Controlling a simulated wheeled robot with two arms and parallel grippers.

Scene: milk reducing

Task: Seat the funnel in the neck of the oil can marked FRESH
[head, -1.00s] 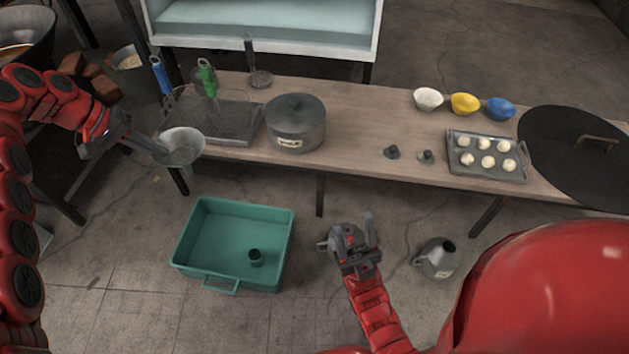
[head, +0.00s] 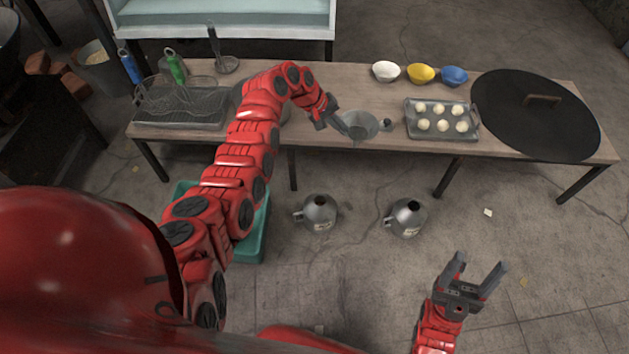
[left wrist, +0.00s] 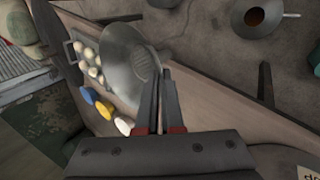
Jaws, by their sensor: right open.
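The grey metal funnel (head: 361,127) is held by its rim in my left gripper (head: 341,123), above the table's front part; it also shows in the left wrist view (left wrist: 120,50) between closed fingers (left wrist: 160,95). Two grey oil cans stand upright on the floor in front of the table: a left one (head: 320,214) and a right one (head: 407,219). Both necks are open. Each has a pale label too small to read. The left wrist view shows one can (left wrist: 258,20) at top right. My right gripper (head: 482,265) is open and empty, right of the cans.
The table (head: 330,85) carries a tray of dough balls (head: 442,135), three bowls (head: 420,73), a large dark lid (head: 560,120) and a wire rack (head: 180,95). A teal bin (head: 262,225) is partly hidden behind my left arm. Floor right of the cans is mostly clear.

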